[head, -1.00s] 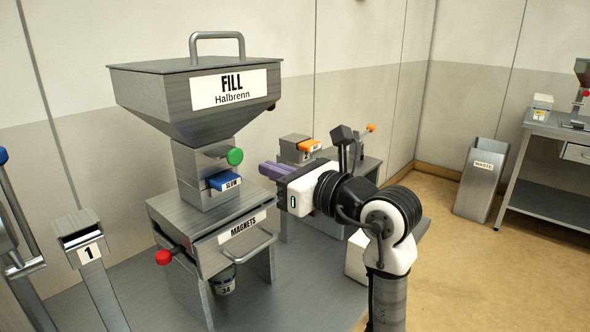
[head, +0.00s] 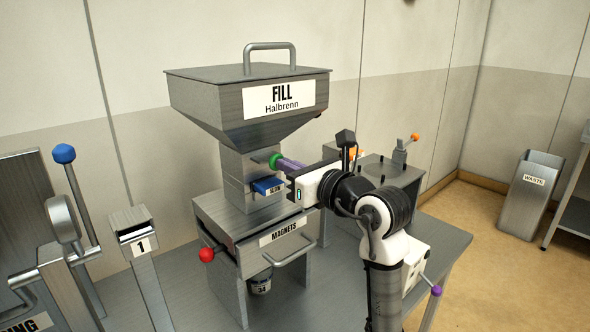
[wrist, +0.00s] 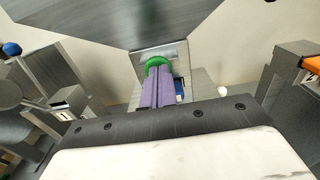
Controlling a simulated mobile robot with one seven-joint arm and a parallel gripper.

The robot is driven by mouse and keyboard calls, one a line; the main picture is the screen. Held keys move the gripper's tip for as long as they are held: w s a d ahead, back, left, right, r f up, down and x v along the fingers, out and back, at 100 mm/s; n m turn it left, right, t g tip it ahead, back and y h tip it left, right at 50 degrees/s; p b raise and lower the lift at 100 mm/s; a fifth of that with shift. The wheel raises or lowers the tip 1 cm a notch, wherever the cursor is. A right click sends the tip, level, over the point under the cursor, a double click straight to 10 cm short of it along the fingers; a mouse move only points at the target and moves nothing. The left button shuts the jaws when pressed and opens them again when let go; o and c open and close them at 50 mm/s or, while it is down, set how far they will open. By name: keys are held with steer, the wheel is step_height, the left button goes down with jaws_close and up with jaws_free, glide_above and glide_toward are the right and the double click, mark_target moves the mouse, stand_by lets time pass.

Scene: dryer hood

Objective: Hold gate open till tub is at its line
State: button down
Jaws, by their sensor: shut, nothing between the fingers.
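The grey hopper (head: 213,98) labelled FILL Halbrenn stands over a steel stand. A green knob (head: 274,160) sticks out of its neck, above a blue tab (head: 268,186) marked SLOW; I take the knob to be the gate's handle. My gripper (head: 284,165) has purple fingers, shut and empty, with their tips at the green knob. In the wrist view the green knob (wrist: 157,62) shows just beyond the closed fingers (wrist: 158,86); I cannot tell if they touch. A tub (head: 262,286) marked 34 sits under the MAGNETS drawer (head: 283,232), mostly hidden; its fill line is not visible.
A red knob (head: 206,254) juts from the stand's left side. A post marked 1 (head: 142,246) and a blue-knobbed lever (head: 64,154) stand at left. A waste bin (head: 532,196) stands on the floor at right.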

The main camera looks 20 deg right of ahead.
steer(key=shift+w+a+r, duration=0.1)
steer(key=shift+w+a, duration=0.15)
steer(key=shift+w, duration=0.45)
steer(key=shift+w+a, duration=0.1)
stand_by(0.4)
